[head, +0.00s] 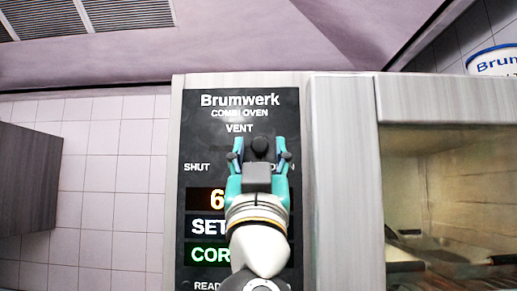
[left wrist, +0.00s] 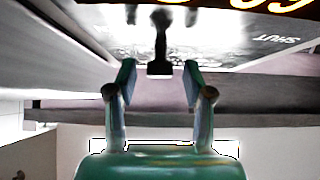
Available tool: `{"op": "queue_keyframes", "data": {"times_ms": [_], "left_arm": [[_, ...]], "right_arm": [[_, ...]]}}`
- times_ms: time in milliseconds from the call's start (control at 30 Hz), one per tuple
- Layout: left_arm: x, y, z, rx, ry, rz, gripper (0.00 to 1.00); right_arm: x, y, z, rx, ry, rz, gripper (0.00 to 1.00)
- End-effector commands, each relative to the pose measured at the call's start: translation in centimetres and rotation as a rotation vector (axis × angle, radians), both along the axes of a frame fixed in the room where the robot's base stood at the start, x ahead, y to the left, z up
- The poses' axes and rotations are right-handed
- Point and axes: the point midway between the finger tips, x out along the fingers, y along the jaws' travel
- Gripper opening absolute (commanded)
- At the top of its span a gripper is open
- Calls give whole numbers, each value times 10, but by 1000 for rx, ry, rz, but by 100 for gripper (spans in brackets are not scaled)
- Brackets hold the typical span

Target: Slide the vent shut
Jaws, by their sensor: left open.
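My right gripper is in neither view.
The combi oven's control panel (head: 190,130) carries lit displays, partly hidden by my left arm. The oven door window (head: 450,190) is to the right. A dark box-shaped unit (head: 28,180) stands at the left, with tiled wall (head: 110,190) between.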

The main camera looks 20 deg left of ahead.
Motion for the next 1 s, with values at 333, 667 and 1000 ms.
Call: {"op": "queue_keyframes", "data": {"times_ms": [333, 667, 1000], "left_arm": [[0, -1, 0, 1, 0, -1, 8], [-1, 1, 0, 0, 0, 0, 0], [-18, 60, -1, -2, -2, 4, 0]], "right_arm": [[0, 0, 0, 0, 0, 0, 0], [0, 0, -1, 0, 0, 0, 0], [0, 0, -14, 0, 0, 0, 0]]}}
